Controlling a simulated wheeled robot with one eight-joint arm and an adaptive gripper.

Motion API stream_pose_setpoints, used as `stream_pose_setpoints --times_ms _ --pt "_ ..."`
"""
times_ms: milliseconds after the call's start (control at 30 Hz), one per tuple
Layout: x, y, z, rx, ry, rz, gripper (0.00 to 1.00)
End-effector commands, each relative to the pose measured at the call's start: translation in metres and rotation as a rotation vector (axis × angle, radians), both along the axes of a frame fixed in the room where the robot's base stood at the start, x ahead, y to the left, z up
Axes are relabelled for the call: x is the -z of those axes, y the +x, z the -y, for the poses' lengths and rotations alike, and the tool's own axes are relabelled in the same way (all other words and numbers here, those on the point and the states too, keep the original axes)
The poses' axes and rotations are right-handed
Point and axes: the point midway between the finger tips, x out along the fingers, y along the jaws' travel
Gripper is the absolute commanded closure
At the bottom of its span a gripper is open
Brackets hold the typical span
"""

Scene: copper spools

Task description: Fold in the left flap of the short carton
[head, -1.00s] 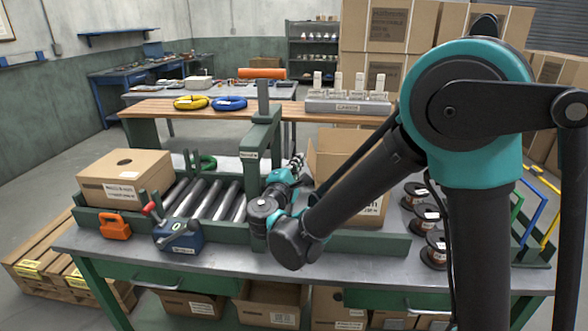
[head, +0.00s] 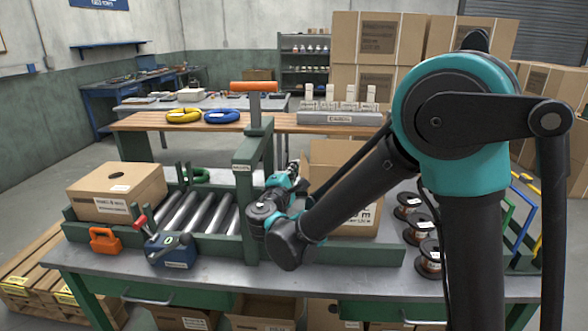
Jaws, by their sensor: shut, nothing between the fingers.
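An open brown carton (head: 345,214) stands on the bench in the middle, partly hidden behind my arm. A raised flap (head: 336,155) shows at its upper part; its left flap cannot be made out clearly. My gripper (head: 293,168) is shut and empty, small in the view, just left of the open carton and right of the green post. Whether it touches the carton cannot be told.
A closed carton (head: 116,191) sits at the left of the rollers (head: 205,212). A green post (head: 254,180) stands left of my gripper. A blue tool (head: 170,250), an orange tool (head: 104,240) and copper spools (head: 429,258) flank the work area.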

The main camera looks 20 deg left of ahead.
Motion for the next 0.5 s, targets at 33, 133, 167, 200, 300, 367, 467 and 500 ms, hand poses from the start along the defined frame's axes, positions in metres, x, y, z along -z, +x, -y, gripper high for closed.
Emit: stream_pose_setpoints --times_ms 33,133,167,200,300,367,467,500 --pt "-0.0003 0.0002 0.0004 0.000 0.007 -0.002 1.00" --pt "-0.0008 0.0004 0.0012 0.000 0.021 -0.006 1.00" --pt "-0.0010 0.0004 0.0015 0.000 0.025 -0.007 1.00" --pt "-0.0012 0.0005 0.0019 0.000 0.031 -0.009 1.00" --pt "-0.0023 0.0007 0.0030 0.000 0.052 -0.013 1.00" --pt "-0.0032 0.0010 0.0041 0.001 0.068 -0.017 1.00" --pt "-0.0052 0.0015 0.0066 0.001 0.108 -0.026 1.00" --pt "-0.0060 0.0019 0.0077 0.001 0.130 -0.032 1.00"
